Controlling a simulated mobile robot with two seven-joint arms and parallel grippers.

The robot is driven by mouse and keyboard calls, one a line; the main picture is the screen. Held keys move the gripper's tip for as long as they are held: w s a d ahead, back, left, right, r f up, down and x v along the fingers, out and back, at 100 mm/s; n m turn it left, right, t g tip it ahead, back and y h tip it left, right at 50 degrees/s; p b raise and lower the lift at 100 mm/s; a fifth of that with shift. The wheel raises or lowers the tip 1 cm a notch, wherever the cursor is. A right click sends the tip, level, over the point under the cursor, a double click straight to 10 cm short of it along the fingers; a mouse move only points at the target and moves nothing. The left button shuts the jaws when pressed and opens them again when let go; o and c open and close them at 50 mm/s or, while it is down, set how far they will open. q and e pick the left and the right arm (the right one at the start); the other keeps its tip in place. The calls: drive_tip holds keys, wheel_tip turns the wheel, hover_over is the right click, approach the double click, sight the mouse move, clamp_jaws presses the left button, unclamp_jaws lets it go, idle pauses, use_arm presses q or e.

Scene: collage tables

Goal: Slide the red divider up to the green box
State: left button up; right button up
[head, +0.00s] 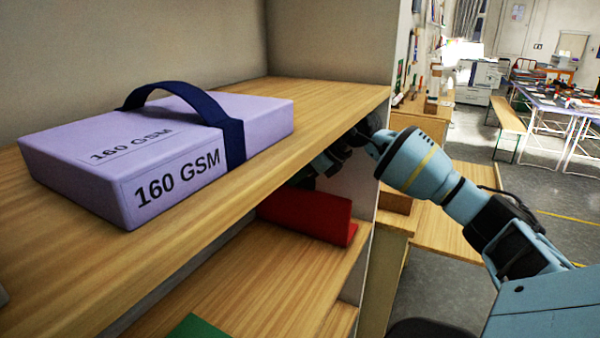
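The red divider (312,213) stands on the shelf board below the top one, near the shelf unit's right side; its upper part is hidden by the top board. A green thing (200,327), probably the green box, shows only as a corner at the bottom edge, left of and nearer than the divider. My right gripper (318,168) reaches in from the right under the top board's front edge, just above the divider in the picture. Its fingertips are mostly hidden, so contact and opening cannot be told. My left gripper is out of view.
A lilac box (160,150) marked 160 GSM with a dark blue strap lies on the top board (330,95). Bare lower board (250,280) lies between the divider and the green thing. The top board's front edge is close to my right wrist.

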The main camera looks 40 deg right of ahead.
drive_tip(key=shift+w+a+f, duration=0.15)
drive_tip(key=shift+w+f, duration=0.3)
drive_tip(key=shift+c, duration=0.3)
clamp_jaws()
